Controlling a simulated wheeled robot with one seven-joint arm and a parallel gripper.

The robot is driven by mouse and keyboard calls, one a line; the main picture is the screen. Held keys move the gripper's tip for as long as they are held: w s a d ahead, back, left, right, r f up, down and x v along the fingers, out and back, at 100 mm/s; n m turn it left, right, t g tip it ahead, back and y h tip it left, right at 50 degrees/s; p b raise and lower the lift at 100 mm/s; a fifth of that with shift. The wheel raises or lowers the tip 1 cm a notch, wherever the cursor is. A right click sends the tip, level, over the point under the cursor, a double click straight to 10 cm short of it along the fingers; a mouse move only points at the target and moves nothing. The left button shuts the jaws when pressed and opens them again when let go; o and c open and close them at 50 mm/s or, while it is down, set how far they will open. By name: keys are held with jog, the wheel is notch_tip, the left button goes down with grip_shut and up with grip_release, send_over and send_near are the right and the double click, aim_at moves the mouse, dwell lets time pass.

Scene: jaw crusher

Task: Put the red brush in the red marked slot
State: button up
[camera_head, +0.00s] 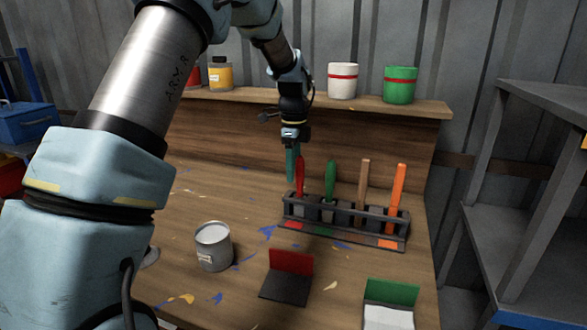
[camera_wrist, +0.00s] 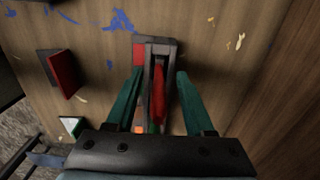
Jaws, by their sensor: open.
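The red brush (camera_head: 300,176) stands upright in the leftmost slot of the dark rack (camera_head: 345,232), behind the red mark (camera_head: 291,225). In the wrist view its red handle (camera_wrist: 158,92) lies between my two teal fingers, with a gap on each side. My gripper (camera_head: 293,172) is open and points down at the left end of the rack; it also shows in the wrist view (camera_wrist: 159,74). The red mark (camera_wrist: 139,53) also shows there. The brush's lower end is partly hidden by the rack.
A green brush (camera_head: 331,178), a brown-handled one (camera_head: 364,185) and an orange one (camera_head: 400,190) stand to the right in the rack. A grey can (camera_head: 213,247), a red stand (camera_head: 290,262) and a green stand (camera_head: 392,293) are in front. Pots line the back shelf.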

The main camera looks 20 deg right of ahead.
jog(key=shift+r, duration=0.1)
notch_tip(320, 180, up, 12)
jog(key=b, duration=0.2)
jog(key=s+a+f+n, duration=0.25)
jog(key=a+n, duration=0.35)
jog(key=a, duration=0.4)
jog(key=s+a+f+n, duration=0.1)
jog(key=a+f+n, duration=0.4)
jog(key=a, duration=0.4)
jog(key=s+a+f+n, duration=0.2)
jog(key=s+a+n, duration=0.4)
jog(key=a+n, duration=0.1)
jog(key=s+a+f+n+t, duration=0.1)
jog(key=s+a+f+n, duration=0.2)
jog(key=s+a+n, duration=0.3)
jog(key=shift+a+f+n, duration=0.35)
jog(key=shift+a+n, duration=0.15)
jog(key=shift+a, duration=0.15)
